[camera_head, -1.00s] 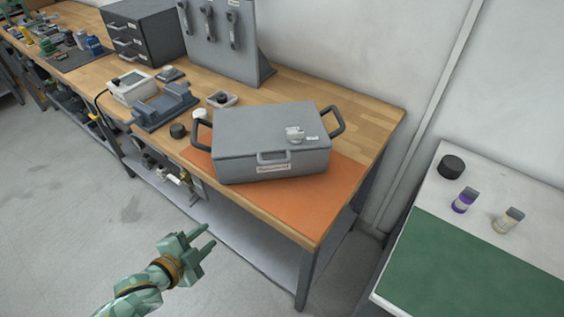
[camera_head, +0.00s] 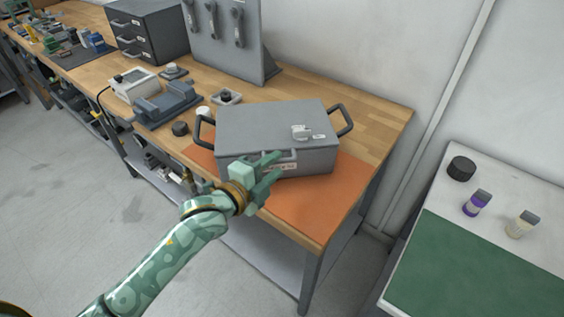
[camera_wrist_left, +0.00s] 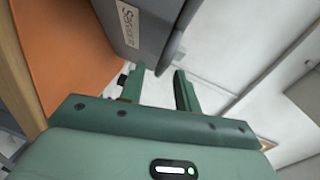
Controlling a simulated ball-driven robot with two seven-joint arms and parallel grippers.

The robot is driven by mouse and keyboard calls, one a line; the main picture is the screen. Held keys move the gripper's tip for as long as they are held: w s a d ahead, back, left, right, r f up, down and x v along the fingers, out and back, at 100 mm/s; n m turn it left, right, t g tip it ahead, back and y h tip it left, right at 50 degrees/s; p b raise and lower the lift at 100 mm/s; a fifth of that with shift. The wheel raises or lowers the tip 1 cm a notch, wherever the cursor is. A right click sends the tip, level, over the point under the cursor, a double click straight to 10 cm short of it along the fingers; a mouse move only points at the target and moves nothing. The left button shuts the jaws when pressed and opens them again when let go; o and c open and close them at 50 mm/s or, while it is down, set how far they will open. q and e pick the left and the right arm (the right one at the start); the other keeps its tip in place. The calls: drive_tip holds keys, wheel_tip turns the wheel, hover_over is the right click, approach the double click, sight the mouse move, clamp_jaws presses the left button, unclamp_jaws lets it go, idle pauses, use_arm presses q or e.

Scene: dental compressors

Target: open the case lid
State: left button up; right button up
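The grey case (camera_head: 250,122) sits on the orange mat (camera_head: 312,212) on the wooden bench, with its lid shut. It has black side handles, a front lid handle (camera_head: 288,155) and a label on its front. My left gripper (camera_head: 279,166) is in front of the case at that handle, its fingers apart. My right gripper is not in view.
A grey fixture (camera_head: 166,106), a black knob (camera_head: 180,129) and a small tray (camera_head: 224,97) stand left of the case. An upright grey panel (camera_head: 228,45) stands behind. A side table (camera_head: 480,250) with small bottles is at right.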

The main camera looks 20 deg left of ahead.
sight(279, 162)
use_arm(q)
drive_tip(key=shift+b+x, duration=0.3)
drive_tip(key=shift+x, duration=1.45)
clamp_jaws()
